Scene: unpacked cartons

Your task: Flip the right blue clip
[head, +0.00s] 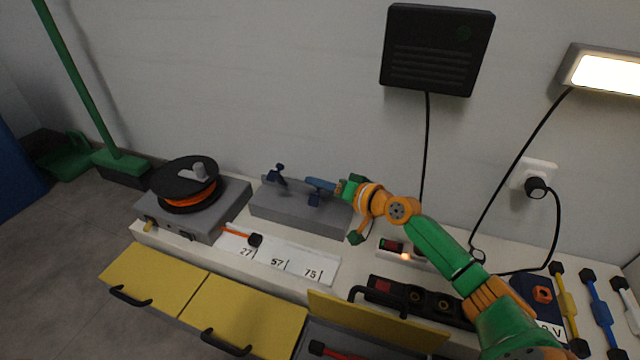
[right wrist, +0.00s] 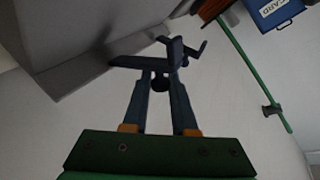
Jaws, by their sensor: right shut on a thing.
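A grey block (head: 295,207) stands on the bench against the wall and carries two dark blue clips. The left blue clip (head: 277,175) stands free at the block's left end. The right blue clip (head: 315,199) is at my right gripper (head: 318,185), whose blue-grey fingers reach in from the right above the block. In the right wrist view, the fingers (right wrist: 160,82) are shut on the clip, and its forked dark blue part (right wrist: 178,50) sticks out beyond the tips. The fingers partly hide the clip in the head view. My left gripper is not in view.
A grey unit with a black and orange spool (head: 188,185) stands left of the block. A white numbered strip (head: 275,260) lies in front, with an orange-handled tool (head: 240,236) near it. A black panel (head: 437,50) hangs above. Yellow drawers (head: 240,315) line the front.

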